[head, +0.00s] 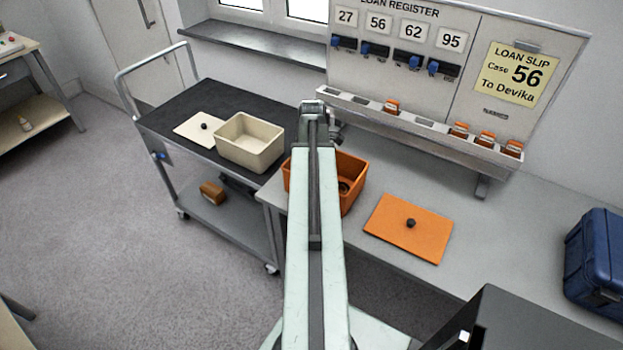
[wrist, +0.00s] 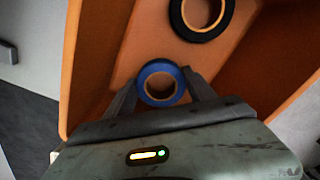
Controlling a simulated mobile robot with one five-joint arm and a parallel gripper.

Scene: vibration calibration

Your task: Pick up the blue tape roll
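The blue tape roll (wrist: 143,87) lies between the two fingers of my gripper (wrist: 160,78) in the wrist view, its ring facing the camera. The fingers are apart by about the roll's width, one on each side. I cannot tell whether they press on it or only straddle it. The roll looks low inside the orange box (wrist: 82,70). In the head view my arm and gripper (head: 313,106) reach over the orange box (head: 350,182) at the bench's left end. The blue roll is not seen there.
A larger black tape roll (wrist: 180,20) lies beyond the blue one in the box, near the box's walls. An orange lid (head: 395,232) lies on the bench. A cream box (head: 250,155) stands on the trolley (head: 165,118) to the left. A blue case (head: 595,265) is at far right.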

